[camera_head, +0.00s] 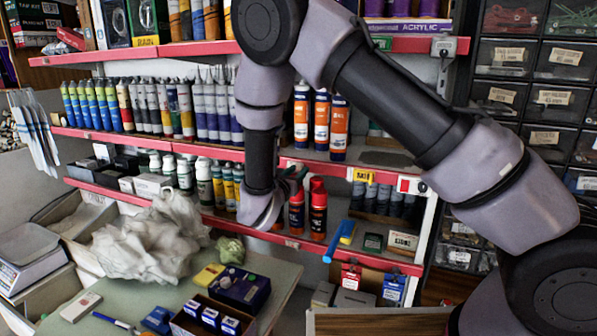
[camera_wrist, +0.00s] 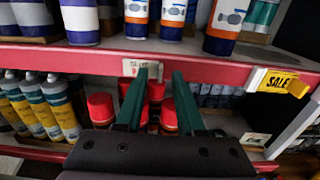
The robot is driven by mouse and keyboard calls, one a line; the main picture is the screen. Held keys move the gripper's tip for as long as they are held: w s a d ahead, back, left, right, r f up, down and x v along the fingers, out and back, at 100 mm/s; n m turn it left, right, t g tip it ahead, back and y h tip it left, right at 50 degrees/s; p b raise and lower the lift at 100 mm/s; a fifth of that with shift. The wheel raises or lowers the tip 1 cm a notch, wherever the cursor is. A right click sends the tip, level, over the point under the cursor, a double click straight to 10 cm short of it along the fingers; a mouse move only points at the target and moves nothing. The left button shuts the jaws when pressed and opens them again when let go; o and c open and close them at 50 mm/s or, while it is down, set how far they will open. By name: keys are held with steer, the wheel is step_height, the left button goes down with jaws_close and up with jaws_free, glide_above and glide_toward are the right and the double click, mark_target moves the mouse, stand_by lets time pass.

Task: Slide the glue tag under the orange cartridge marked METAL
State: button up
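A small white tag (camera_wrist: 142,67), its lettering too small to read, sits on the red shelf rail in the wrist view. Orange-and-blue cartridges stand on the shelf above the rail, in the wrist view (camera_wrist: 173,15) and in the head view (camera_head: 321,120); I cannot read METAL on any. My gripper (camera_wrist: 160,74) has its two green fingers apart, pointing at the rail. The left fingertip overlaps the tag in the picture; I cannot tell whether it touches. Nothing is gripped between the fingers. In the head view my gripper (camera_head: 293,174) is at the rail, the tag largely hidden there.
A yellow SALE sign (camera_wrist: 284,82) hangs on the rail to the right, also in the head view (camera_head: 363,176). Red-capped cans (camera_head: 318,208) stand on the shelf below, close under my fingers. A crumpled cloth (camera_head: 150,240) lies on the left.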

steer(key=shift+w+d, duration=0.2)
steer(key=shift+w, duration=0.3)
jaws_close()
stand_by(1.2)
